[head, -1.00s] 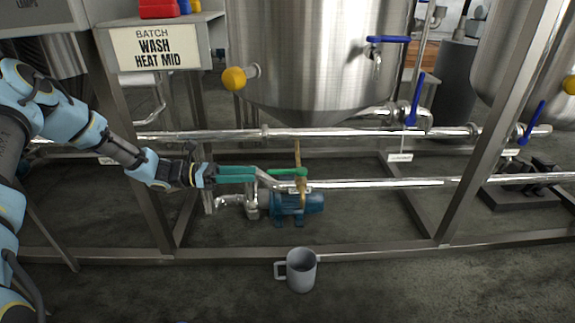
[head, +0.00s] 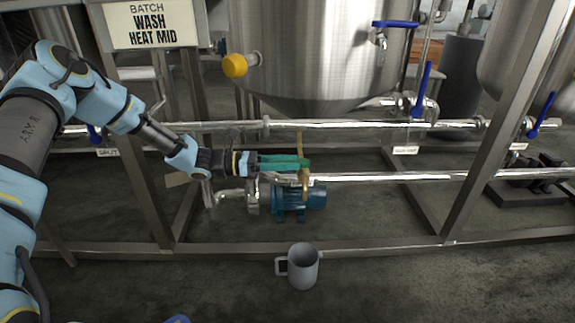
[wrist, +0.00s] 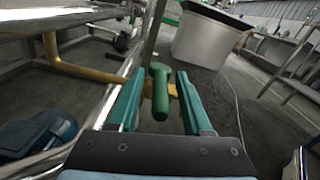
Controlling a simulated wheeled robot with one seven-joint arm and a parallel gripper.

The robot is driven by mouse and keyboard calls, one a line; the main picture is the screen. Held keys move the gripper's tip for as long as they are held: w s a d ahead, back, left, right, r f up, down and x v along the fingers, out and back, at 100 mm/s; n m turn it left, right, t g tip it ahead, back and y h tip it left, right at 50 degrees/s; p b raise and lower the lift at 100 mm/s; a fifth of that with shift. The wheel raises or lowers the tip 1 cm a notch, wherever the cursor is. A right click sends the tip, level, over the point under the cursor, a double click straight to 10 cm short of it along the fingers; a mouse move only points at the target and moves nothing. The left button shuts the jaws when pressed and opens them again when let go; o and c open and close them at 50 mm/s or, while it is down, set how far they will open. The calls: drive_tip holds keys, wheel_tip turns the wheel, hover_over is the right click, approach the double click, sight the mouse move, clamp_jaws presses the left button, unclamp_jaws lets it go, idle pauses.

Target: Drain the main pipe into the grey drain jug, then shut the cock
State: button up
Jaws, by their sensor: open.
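The drain cock's green handle (wrist: 160,92) stands between my gripper's (wrist: 160,98) two green fingers in the wrist view. The fingers are open, with gaps on both sides of the handle. In the head view my gripper (head: 288,163) reaches in from the left, and its fingers largely cover the handle. The brass cock body (head: 304,183) sits at the main pipe (head: 390,176), with its brass tube (wrist: 88,70) also in the wrist view. The grey drain jug (head: 304,266) stands upright on the floor in front of the frame, below the cock, handle to the left. No flow shows.
A blue pump (head: 300,203) lies behind and below the cock. The steel frame's lower rail (head: 350,248) runs between it and the jug. A tank (head: 310,50) with blue-handled valves (head: 422,90) stands above. The floor around the jug is clear.

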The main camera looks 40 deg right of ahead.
drive_tip(key=shift+c, duration=0.4)
clamp_jaws()
idle(1.0)
